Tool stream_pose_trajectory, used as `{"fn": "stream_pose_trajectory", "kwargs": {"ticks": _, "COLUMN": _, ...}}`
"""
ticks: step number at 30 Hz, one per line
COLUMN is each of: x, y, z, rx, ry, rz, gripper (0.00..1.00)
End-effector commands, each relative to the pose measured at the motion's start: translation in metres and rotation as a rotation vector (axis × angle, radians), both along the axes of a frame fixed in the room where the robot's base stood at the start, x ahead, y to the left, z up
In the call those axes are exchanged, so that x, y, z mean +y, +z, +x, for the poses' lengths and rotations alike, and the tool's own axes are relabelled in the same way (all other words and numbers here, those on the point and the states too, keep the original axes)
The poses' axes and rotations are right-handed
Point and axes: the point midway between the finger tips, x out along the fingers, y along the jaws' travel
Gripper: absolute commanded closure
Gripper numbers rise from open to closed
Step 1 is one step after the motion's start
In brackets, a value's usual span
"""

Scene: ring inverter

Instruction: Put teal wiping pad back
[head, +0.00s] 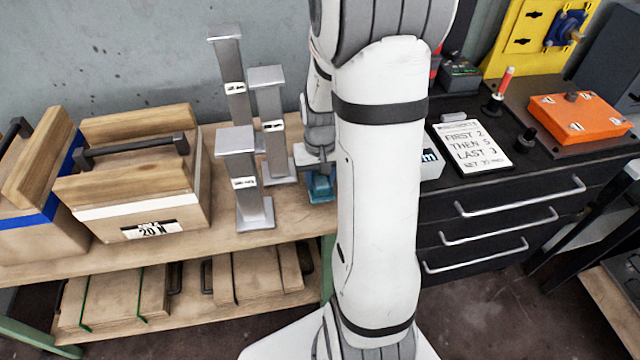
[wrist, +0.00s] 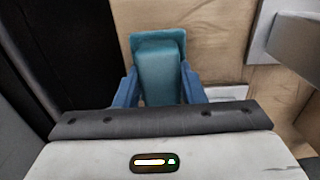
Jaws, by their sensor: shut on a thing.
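The teal wiping pad (wrist: 160,72) is between the two blue fingers of my gripper (wrist: 158,88) in the wrist view. My gripper is shut on it. In the head view the teal pad (head: 320,187) shows low beside my arm, at the right end of the wooden bench top (head: 290,226). My arm hides part of that area. I cannot tell whether the pad touches the wood.
Several grey metal posts on feet (head: 240,175) stand just left of my gripper. Wooden boxes with dark handles (head: 135,175) stand further left. On the right is a black drawer cabinet (head: 500,215) with a printed card (head: 472,146) and an orange box (head: 578,117).

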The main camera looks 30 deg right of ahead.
Motion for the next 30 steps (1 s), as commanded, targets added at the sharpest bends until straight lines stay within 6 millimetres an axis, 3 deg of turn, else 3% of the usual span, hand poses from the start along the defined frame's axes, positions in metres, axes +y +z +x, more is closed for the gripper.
{"fn": "stream_pose_trajectory", "kwargs": {"ticks": 4, "x": 0.001, "y": -0.023, "z": 0.0, "rx": 0.003, "ry": 0.003, "rz": 0.001, "gripper": 0.85}}
{"fn": "stream_pose_trajectory", "kwargs": {"ticks": 15, "x": 0.002, "y": -0.029, "z": 0.001, "rx": 0.001, "ry": 0.005, "rz": 0.0, "gripper": 0.85}}
{"fn": "stream_pose_trajectory", "kwargs": {"ticks": 16, "x": 0.002, "y": -0.029, "z": 0.001, "rx": 0.001, "ry": 0.006, "rz": 0.0, "gripper": 0.63}}
{"fn": "stream_pose_trajectory", "kwargs": {"ticks": 18, "x": 0.002, "y": -0.028, "z": 0.001, "rx": 0.001, "ry": 0.006, "rz": 0.0, "gripper": 0.57}}
{"fn": "stream_pose_trajectory", "kwargs": {"ticks": 24, "x": 0.002, "y": -0.028, "z": 0.001, "rx": 0.001, "ry": 0.006, "rz": 0.0, "gripper": 0.42}}
{"fn": "stream_pose_trajectory", "kwargs": {"ticks": 30, "x": 0.003, "y": -0.028, "z": 0.001, "rx": 0.001, "ry": 0.006, "rz": 0.0, "gripper": 0.42}}
